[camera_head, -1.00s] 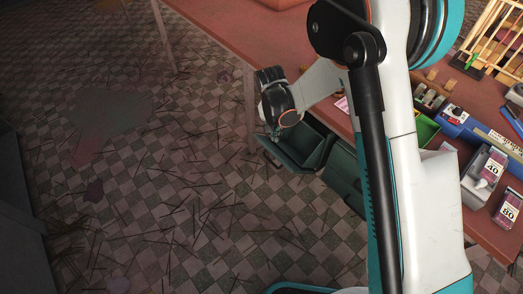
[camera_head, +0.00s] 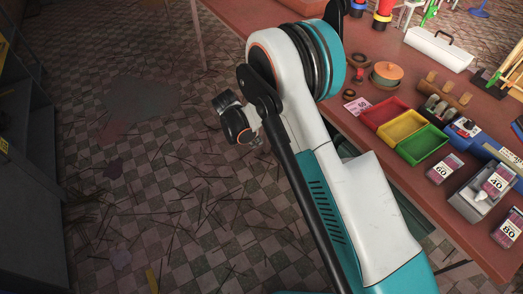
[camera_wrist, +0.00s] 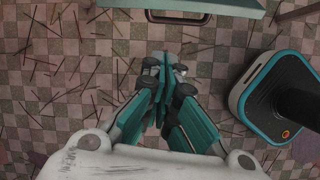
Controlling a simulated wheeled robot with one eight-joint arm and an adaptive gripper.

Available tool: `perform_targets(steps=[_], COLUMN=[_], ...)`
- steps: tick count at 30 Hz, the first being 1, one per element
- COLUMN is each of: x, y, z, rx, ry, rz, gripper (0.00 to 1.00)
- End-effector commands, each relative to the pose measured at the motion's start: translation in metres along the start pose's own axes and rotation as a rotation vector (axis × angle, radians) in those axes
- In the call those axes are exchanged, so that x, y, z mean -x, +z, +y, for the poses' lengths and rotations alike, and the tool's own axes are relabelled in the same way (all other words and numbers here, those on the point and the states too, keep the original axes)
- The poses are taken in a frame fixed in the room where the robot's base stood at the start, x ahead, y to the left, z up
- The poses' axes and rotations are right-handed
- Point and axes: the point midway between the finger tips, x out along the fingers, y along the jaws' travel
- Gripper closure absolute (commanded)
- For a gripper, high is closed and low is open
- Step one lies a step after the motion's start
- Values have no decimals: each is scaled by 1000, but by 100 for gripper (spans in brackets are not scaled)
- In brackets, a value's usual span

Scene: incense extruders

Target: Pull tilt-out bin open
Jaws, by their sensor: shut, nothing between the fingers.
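The tilt-out bin's teal edge (camera_wrist: 215,6) shows at the top of the wrist view, with its handle (camera_wrist: 180,17) below it. In the head view my arm hides most of the bin; a green cabinet part (camera_head: 412,212) shows under the table edge. How far the bin stands open now cannot be told. My gripper (camera_wrist: 160,65) is shut and empty, pointing at the floor, apart from the handle. In the head view the gripper (camera_head: 256,148) hangs out over the floor, left of the table.
The red table (camera_head: 290,55) holds red, yellow and green trays (camera_head: 402,132), an orange-lidded pot (camera_head: 386,74) and labelled boxes (camera_head: 497,180). The checkered floor (camera_head: 150,190) has scattered thin sticks and open room. A dark shelf (camera_head: 30,150) stands at the left edge.

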Motion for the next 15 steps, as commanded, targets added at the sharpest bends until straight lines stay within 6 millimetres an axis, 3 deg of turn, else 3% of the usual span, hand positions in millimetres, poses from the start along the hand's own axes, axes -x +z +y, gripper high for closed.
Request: perform_targets(steps=[6, 15], x=[-5, -29], y=[-2, -2], z=[3, 3], rx=[155, 160], ry=[1, 0], rz=[-16, -16], gripper=[100, 100])
